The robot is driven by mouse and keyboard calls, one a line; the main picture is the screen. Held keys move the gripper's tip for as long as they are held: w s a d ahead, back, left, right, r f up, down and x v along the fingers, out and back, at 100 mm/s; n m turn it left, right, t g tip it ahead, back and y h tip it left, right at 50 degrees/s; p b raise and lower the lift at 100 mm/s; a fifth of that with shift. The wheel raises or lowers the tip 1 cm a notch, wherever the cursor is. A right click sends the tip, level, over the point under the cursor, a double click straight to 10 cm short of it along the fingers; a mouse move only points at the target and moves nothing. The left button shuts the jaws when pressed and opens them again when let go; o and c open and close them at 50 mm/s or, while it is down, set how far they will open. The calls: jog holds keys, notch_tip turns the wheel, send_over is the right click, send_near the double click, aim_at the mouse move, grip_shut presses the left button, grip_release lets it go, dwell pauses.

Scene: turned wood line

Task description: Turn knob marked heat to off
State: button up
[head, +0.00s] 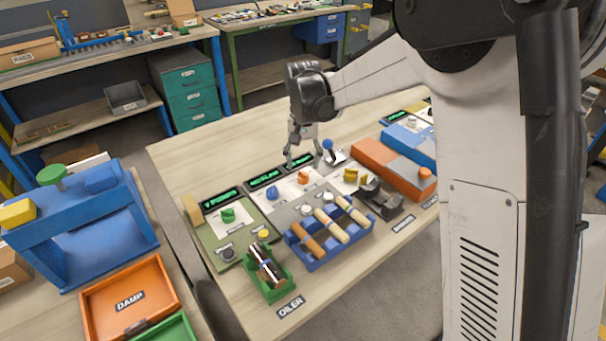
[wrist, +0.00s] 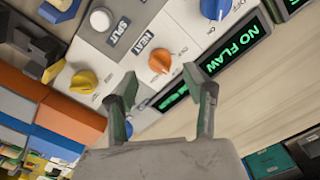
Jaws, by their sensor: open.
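The orange knob (wrist: 160,61) sits on a white panel, right beside the HEAT label (wrist: 144,42) in the wrist view. It also shows small in the head view (head: 303,178). Its exact pointer setting is too small to tell. My gripper (wrist: 160,76) is open and empty, its two fingers spread on either side of the orange knob and short of it in the picture. In the head view my gripper (head: 303,164) hangs above the panel row near this knob. No contact shows.
A blue knob (wrist: 213,8) and a yellow knob (wrist: 84,81) flank the orange one. A white button (wrist: 100,19) marked SPLIT lies nearby. A green display (wrist: 228,56) reads NO FLAW. A blue rack (head: 323,250) with wooden rods stands in front. Bare tabletop lies behind the panels.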

aim_at(303, 172)
jog(key=shift+f, duration=2.5)
jog(key=shift+c, duration=0.5)
jog(key=c, duration=1)
jog(key=shift+n+b, duration=0.3)
jog(key=n+b, duration=0.2)
jog(key=n, duration=0.3)
jog(key=shift+n, duration=0.3)
jog(key=n+b, duration=0.2)
jog(key=n, duration=0.3)
jog(key=shift+n, duration=0.3)
